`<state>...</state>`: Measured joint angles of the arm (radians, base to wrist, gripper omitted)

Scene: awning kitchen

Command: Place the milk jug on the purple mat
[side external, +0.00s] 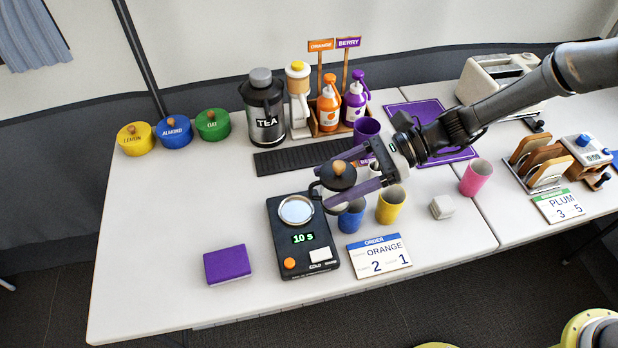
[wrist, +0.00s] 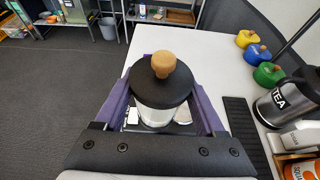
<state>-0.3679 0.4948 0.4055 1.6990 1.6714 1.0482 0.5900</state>
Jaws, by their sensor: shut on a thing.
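The milk jug is a pale jug with a black lid and a wooden knob (side external: 338,175). It also shows in the wrist view (wrist: 160,85), upright between my purple fingers. I cannot tell exactly how high the jug is held. The purple mat (side external: 422,110) lies flat at the back right in the side view. My arm passes over it and hides its middle. The jug is apart from the mat, to its left and nearer the front.
A purple cup (side external: 366,130), blue cup (side external: 350,218), yellow cup (side external: 391,205) and pink cup (side external: 476,178) stand around my gripper. A black drip tray (side external: 290,160) and tea flask (side external: 263,110) are behind. A toaster (side external: 495,78) stands beyond the mat. The table's left front is mostly clear.

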